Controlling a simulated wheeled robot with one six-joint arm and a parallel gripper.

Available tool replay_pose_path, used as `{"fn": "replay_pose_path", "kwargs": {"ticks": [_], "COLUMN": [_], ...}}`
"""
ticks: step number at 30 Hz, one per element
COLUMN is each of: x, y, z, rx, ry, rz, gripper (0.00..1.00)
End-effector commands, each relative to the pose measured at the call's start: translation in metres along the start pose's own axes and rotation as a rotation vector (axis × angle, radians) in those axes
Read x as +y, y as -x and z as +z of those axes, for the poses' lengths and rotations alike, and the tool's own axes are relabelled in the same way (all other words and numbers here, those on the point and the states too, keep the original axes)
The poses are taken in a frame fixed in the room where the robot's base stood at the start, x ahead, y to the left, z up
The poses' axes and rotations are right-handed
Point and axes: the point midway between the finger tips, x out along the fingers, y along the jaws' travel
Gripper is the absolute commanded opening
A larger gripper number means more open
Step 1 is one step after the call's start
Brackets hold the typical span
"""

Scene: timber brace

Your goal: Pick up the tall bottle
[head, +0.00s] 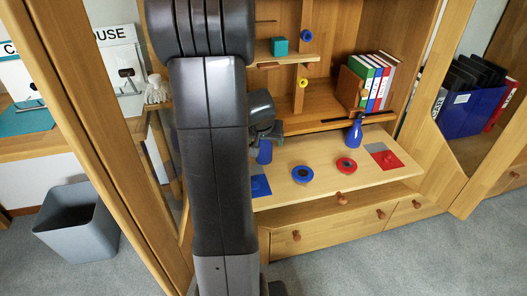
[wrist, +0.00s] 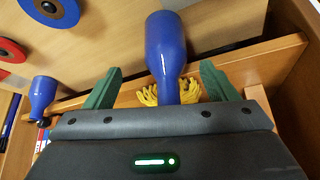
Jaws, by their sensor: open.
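Two blue bottles stand on the pull-out wooden board. One blue bottle (head: 264,153) is at my gripper, its upper part hidden by the arm; the other blue bottle (head: 355,132) stands farther right by the shelf. In the wrist view the nearer bottle (wrist: 165,45) lies between the two green fingers of my gripper (wrist: 161,66), with a gap on each side. The second bottle (wrist: 42,95) is at the left there. My gripper (head: 272,131) is open and empty, small and dark in the head view. I cannot tell which bottle is taller.
The board (head: 320,192) also carries a blue ring (head: 302,174), a red ring (head: 346,165), a blue square (head: 260,186) and a red square (head: 387,160). Binders (head: 375,82) stand behind. Yellow gloves (wrist: 148,96) lie beyond the nearer bottle. A teal block (head: 279,46) sits on a shelf above.

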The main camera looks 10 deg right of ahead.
Motion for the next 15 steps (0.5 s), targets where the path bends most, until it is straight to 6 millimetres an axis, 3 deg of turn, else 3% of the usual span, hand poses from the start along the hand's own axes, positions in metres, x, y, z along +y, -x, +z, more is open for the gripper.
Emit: {"fn": "replay_pose_path", "kwargs": {"ticks": [5,15], "x": [-0.001,-0.008], "y": [-0.009,-0.055], "z": [0.0,0.002], "rx": [0.001,-0.001], "ry": [0.0,-0.001], "rz": [0.0,0.0], "gripper": [0.79,0.79]}}
